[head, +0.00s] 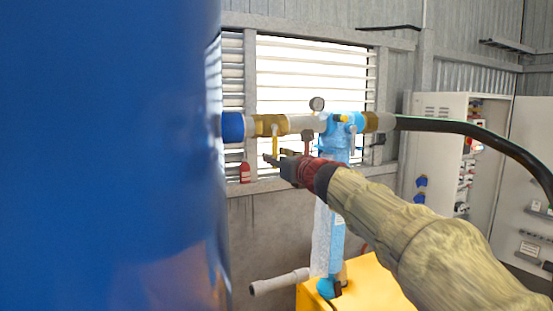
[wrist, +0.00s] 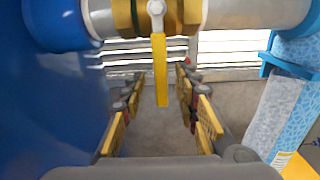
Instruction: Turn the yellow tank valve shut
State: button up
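The yellow tank valve is a brass body (head: 270,125) on the pipe beside the blue tank (head: 110,150), with a yellow lever handle (head: 275,147) hanging straight down. In the wrist view the yellow handle (wrist: 160,70) hangs from a bolt on the brass body (wrist: 185,14). My gripper (head: 270,160) is at the handle's lower end in the head view. In the wrist view my gripper (wrist: 158,95) is open, with its yellow-padded fingers apart on either side of the handle. The handle's lower part lies between them, and no contact shows.
A black hose (head: 470,130) runs right from the pipe. A red bottle (head: 245,173) sits on the window ledge. An open electrical cabinet (head: 435,150) stands at right.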

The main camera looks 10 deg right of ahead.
jog(key=v, duration=1.2)
dwell(0.4)
